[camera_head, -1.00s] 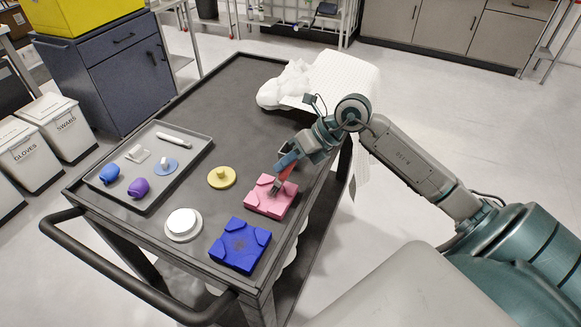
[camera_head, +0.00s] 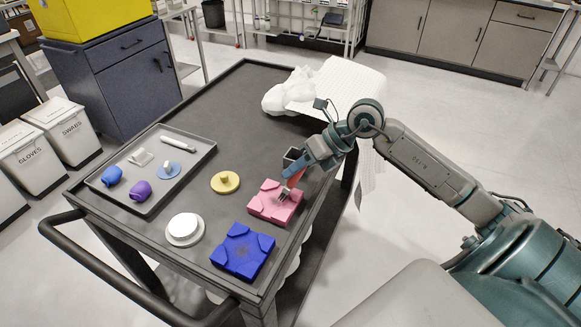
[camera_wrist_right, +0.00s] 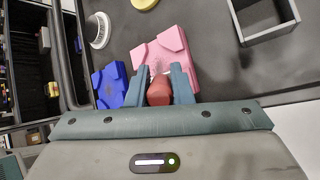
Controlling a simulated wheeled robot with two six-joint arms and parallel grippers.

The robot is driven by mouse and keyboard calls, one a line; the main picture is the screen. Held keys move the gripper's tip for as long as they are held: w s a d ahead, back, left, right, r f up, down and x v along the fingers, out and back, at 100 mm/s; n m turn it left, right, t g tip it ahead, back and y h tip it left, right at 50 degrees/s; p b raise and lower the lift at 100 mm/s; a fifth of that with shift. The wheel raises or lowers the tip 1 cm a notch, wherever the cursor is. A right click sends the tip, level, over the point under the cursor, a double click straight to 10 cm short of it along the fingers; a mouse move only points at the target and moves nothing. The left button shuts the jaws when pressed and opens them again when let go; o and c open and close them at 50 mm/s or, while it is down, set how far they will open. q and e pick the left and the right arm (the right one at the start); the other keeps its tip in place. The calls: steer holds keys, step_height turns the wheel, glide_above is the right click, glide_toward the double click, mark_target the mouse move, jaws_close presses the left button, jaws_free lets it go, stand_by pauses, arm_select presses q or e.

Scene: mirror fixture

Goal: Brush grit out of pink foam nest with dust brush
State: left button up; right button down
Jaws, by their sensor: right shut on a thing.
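The pink foam nest (camera_head: 262,208) lies on the cart top near its right edge, with raised corner blocks. It also shows in the wrist view (camera_wrist_right: 172,45). My right gripper (camera_head: 298,171) is above its far right part, shut on the red handle of the dust brush (camera_head: 293,180). In the wrist view the handle (camera_wrist_right: 158,93) sits between both fingers of the gripper (camera_wrist_right: 161,86). The brush tilts down, and its bristles are over or on the nest's right part; contact is unclear. Grit in the pink nest cannot be made out clearly. My left gripper is out of view.
A blue nest (camera_head: 232,262) with dark specks lies in front of the pink one. A yellow disc (camera_head: 225,182), a white round piece (camera_head: 184,229) and a grey tray (camera_head: 190,167) are left. An open grey box (camera_wrist_right: 244,31) stands near the gripper. White cloth lies behind.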

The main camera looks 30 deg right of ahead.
steer(key=shift+f, duration=0.1)
steer(key=shift+w+a+b, duration=0.35)
steer(key=shift+w+b, duration=0.25)
steer(key=shift+w, duration=0.05)
steer(key=shift+w+a, duration=0.45)
steer(key=shift+w, duration=0.3)
steer(key=shift+r, duration=0.2)
steer(key=shift+r+p, duration=1.7)
steer(key=shift+r, duration=1.3)
step_height(320, 180, up, 3)
steer(key=shift+p, duration=0.85)
